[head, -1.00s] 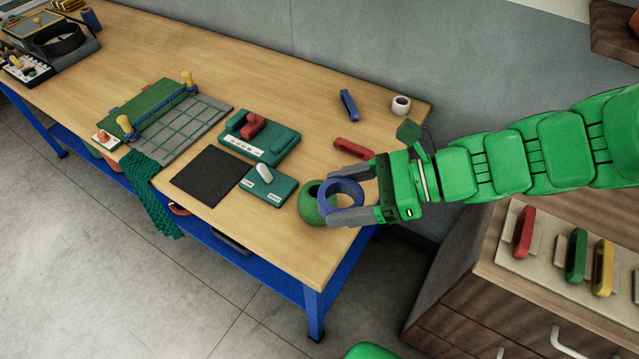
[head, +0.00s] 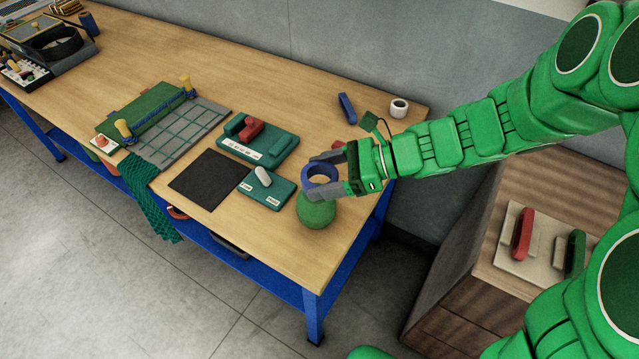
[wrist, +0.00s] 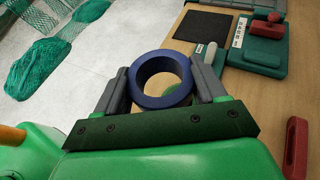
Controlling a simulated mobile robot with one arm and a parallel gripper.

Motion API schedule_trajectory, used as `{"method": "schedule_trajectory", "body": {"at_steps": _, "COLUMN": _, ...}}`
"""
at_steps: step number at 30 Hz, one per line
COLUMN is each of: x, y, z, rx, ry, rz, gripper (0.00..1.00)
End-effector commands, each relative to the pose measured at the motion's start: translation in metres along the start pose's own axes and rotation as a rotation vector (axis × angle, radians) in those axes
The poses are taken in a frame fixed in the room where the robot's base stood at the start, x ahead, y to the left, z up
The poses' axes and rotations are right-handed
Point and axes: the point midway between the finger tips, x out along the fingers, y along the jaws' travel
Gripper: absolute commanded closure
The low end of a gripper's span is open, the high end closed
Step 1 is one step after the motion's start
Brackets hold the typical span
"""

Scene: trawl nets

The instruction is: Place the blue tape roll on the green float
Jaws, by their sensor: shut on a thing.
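The blue tape roll (head: 320,191) is a thick ring, held between the two grey fingers of my gripper (head: 325,176). In the wrist view the roll (wrist: 137,82) sits between the fingertips, and pale table shows through its hole. The green float (head: 316,212) is a round ball on the table near its right front edge. In the head view the roll overlaps the float's upper part and hides its top. I cannot tell whether they touch.
A teal block with a white handle (head: 264,176) and a black mat (head: 207,178) lie left of the float. A red handle (wrist: 296,148), a blue bar (head: 347,108) and a white roll (head: 399,107) are on the table. A wooden cabinet (head: 470,265) stands at right.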

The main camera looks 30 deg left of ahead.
Motion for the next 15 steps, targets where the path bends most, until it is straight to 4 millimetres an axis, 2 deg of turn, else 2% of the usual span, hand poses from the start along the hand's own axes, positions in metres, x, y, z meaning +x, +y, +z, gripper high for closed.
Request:
{"method": "schedule_trajectory", "body": {"at_steps": 6, "x": 0.011, "y": -0.013, "z": -0.015, "rx": 0.002, "ry": -0.001, "rz": 0.003, "gripper": 0.61}}
{"method": "schedule_trajectory", "body": {"at_steps": 15, "x": 0.016, "y": -0.019, "z": -0.02, "rx": 0.0, "ry": -0.001, "rz": 0.002, "gripper": 0.61}}
